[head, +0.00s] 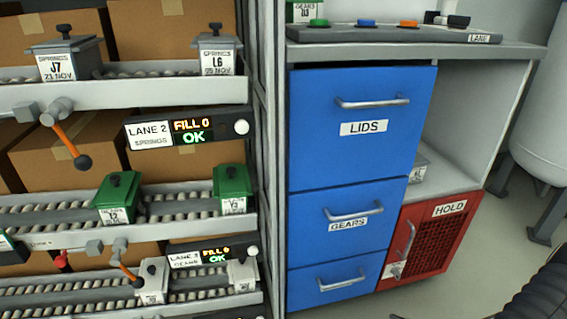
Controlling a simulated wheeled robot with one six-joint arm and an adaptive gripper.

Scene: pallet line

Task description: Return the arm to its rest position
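My gripper does not show in the head view. A black ribbed shape (540,297) enters at the lower right corner; I cannot tell what it is. The head view faces a roller rack at left and a blue drawer cabinet (362,130) in the middle. The cabinet's drawers, labelled LIDS and GEARS with a further one below, look shut. The red HOLD door (432,243) also looks shut.
Grey boxes (62,58) and green boxes (118,198) stand on the roller lanes. A lane 2 display (190,132) reads FILL 0, OK. Orange levers (70,143) stick out from the rack. A white tank (540,110) stands at right. Floor shows at lower right.

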